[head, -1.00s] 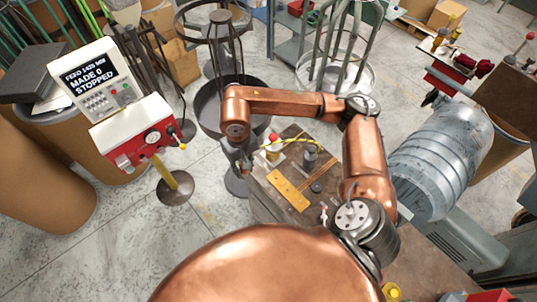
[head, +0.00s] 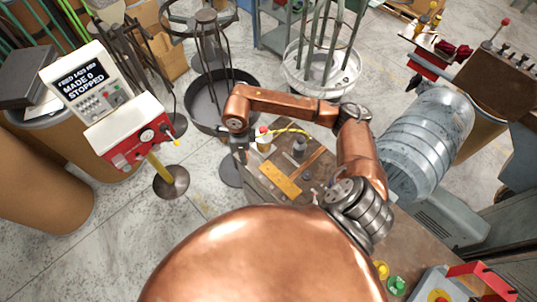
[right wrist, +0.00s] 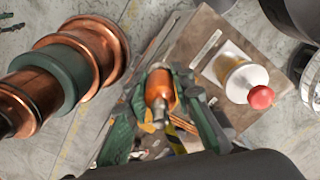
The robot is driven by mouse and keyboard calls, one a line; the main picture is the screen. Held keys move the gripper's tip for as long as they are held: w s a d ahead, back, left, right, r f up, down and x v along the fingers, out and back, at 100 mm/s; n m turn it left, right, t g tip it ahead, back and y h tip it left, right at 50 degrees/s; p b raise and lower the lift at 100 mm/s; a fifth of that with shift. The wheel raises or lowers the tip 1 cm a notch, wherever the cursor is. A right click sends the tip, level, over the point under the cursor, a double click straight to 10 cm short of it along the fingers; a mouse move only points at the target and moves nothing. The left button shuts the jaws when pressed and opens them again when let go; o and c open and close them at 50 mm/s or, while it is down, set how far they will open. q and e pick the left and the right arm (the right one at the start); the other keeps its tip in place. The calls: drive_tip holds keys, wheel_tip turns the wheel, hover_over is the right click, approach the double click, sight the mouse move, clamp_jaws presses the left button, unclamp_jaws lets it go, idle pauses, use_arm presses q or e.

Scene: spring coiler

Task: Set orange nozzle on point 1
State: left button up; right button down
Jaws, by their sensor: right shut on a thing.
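The orange nozzle (right wrist: 160,88) shows in the right wrist view, with a metal tip at its lower end. My right gripper (right wrist: 168,96) has green fingers on both sides of it and is shut on it. In the head view my right gripper (head: 240,150) hangs at the end of the copper arm, over the left edge of the workbench (head: 262,183). The nozzle is too small to make out there. I cannot make out a mark for point 1. My left gripper is not in view.
A white pot with a red knob (right wrist: 248,84) stands on the bench, close to the right gripper. A yellow plate (head: 280,179) and a dark cylinder (head: 299,147) are on the bench.

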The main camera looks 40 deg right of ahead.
drive_tip(key=s+d+f+m+p, duration=0.1)
drive_tip(key=d+f+m+p, duration=0.25)
drive_tip(key=m, duration=0.85)
use_arm(q)
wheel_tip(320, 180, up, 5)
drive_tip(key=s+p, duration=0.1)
drive_tip(key=p, duration=0.1)
use_arm(e)
drive_tip(key=m, duration=1.3)
approach(268, 168)
drive_tip(key=shift+f+b, duration=2.1)
drive_tip(key=shift+f, duration=0.05)
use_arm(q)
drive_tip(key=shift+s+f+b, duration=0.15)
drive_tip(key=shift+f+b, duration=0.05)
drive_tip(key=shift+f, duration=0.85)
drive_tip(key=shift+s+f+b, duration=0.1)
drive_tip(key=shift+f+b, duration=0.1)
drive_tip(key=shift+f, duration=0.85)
use_arm(e)
drive_tip(key=shift+d+f, duration=0.1)
drive_tip(key=shift+f, duration=0.65)
use_arm(q)
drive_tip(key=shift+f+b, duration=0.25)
drive_tip(key=shift+b, duration=0.05)
use_arm(e)
drive_tip(key=shift+f, duration=0.6)
drive_tip(key=c, duration=1.6)
unclamp_jaws()
